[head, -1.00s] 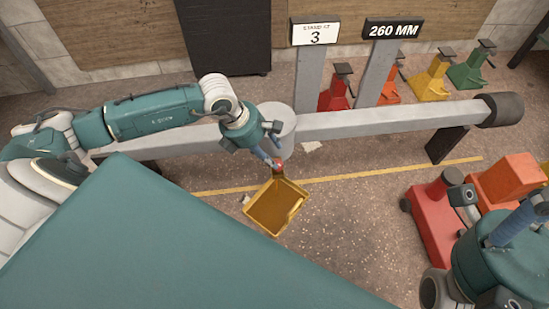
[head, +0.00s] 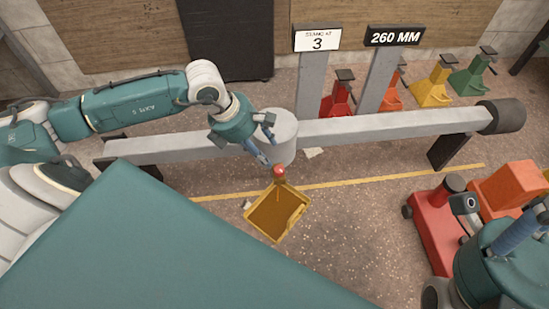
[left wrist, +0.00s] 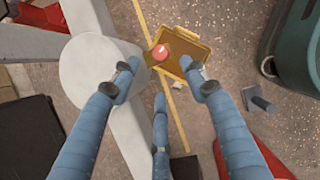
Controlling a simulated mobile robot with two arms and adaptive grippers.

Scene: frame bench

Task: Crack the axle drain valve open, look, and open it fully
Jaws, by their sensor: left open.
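The drain valve shows as a red knob (head: 279,170) below the drum (head: 284,130) in the middle of the grey axle beam. A thin amber streak shows under the knob, over a yellow drain tray (head: 262,233) on the floor; I cannot tell how far the valve is open. My left gripper (head: 266,153) is open and empty, just up and left of the knob, apart from it. In the left wrist view the knob (left wrist: 161,52) shows beyond the spread fingers, in front of the tray (left wrist: 203,47). Part of my right arm shows at the lower right; its finger state is unclear.
The axle beam (head: 390,126) runs across the view. A red floor jack (head: 433,229) stands at the right, beside my right arm. Signs reading "STAND AT 3" (head: 318,40) and "260 MM" (head: 394,36) stand behind, with several coloured stands.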

